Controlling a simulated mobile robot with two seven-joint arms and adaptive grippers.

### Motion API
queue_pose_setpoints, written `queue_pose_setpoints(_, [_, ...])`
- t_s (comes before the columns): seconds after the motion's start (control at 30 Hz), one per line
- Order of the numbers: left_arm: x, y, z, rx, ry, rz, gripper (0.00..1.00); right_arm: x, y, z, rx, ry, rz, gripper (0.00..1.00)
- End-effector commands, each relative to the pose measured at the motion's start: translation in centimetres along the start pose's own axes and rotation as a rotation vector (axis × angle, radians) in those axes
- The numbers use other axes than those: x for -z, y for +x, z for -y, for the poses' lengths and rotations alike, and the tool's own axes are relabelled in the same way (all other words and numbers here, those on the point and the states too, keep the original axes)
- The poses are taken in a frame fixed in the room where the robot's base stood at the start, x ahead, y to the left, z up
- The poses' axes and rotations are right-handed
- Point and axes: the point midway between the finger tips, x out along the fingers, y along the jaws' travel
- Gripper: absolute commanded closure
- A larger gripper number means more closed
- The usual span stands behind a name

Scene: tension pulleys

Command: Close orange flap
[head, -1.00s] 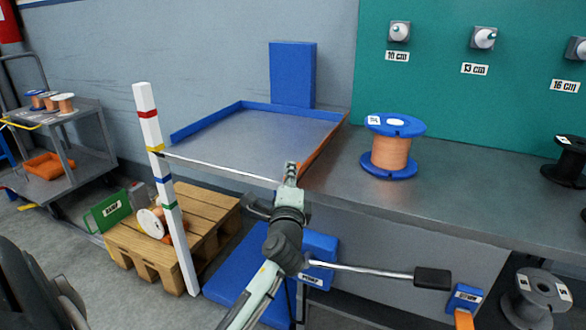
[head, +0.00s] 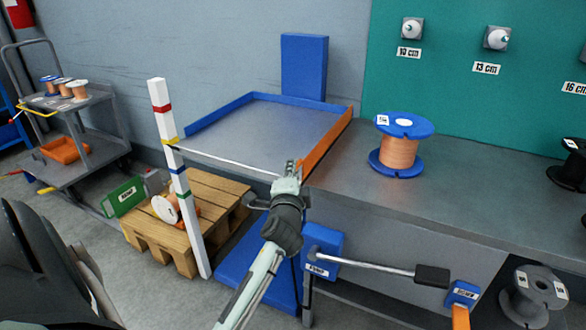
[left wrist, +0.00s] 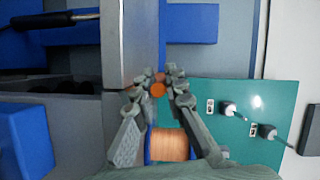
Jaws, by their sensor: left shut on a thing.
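The orange flap (head: 328,142) stands along the right side of the blue-rimmed tray (head: 222,113) on the bench, its face showing as an orange band. My left gripper (head: 290,172) is at the flap's near end, at the tray's front right corner. In the left wrist view my left gripper (left wrist: 160,80) is shut on a small orange part of the flap (left wrist: 158,89). The fingers hide most of the held part. My right gripper is not in view.
A blue spool with copper wire (head: 398,150) stands on the bench (head: 450,195) right of the flap. A white post with coloured bands (head: 182,190) stands left of the tray, with a thin rod reaching toward my gripper. A lever (head: 370,265) sticks out below the bench.

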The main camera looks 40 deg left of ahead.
Motion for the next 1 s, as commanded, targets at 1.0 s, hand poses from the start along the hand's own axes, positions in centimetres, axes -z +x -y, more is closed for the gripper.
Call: queue_pose_setpoints(1.0, [-0.1,-3.3,-0.2,-0.004,-0.001,0.002,0.67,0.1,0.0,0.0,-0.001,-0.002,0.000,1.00])
